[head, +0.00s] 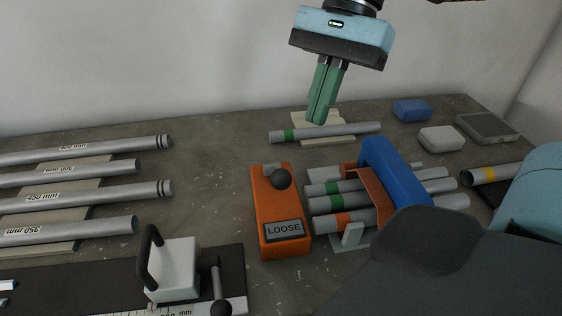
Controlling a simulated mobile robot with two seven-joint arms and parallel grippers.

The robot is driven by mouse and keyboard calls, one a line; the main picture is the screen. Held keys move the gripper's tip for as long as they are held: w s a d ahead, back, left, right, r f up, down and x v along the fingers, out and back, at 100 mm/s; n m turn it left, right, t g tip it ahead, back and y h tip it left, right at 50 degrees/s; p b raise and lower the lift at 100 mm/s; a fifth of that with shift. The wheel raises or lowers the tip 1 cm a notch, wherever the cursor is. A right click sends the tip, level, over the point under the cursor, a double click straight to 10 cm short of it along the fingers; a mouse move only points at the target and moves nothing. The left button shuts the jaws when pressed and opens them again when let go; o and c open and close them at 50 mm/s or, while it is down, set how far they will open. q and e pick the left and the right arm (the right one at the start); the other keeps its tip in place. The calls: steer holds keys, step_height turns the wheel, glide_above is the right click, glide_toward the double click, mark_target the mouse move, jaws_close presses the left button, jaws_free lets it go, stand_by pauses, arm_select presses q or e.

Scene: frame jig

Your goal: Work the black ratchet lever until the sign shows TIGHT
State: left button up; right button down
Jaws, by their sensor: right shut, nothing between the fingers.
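The orange ratchet box (268,200) stands in the middle of the table. The sign (283,228) on its near end reads LOOSE. The black ratchet lever (280,179) shows as a dark round knob on top of the box, near its far end. My right gripper (316,121) has green fingers and hangs above the back of the table, beyond the box and a little right of it. It is shut and empty, apart from the lever. My left gripper is not in view.
A blue clamp (390,170) spans several banded tubes right of the box. A single tube (350,131) lies on a pad below my right gripper. Labelled tubes (87,195) lie at left. A white block with a black handle (173,268) stands front left. Grey table is clear left of the box.

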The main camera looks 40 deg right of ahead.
stand_by(0.7)
steer(key=a+n+p, duration=0.1)
steer(key=n, duration=1.1)
steer(key=a+r+n, duration=0.1)
steer(key=n, duration=1.1)
steer(key=a+r+n+p, duration=0.1)
steer(key=n, duration=1)
steer(key=shift+s+a+r+n+p, duration=0.2)
steer(key=shift+s+n+p, duration=0.15)
steer(key=shift+n, duration=0.05)
steer(key=shift+f, duration=0.1)
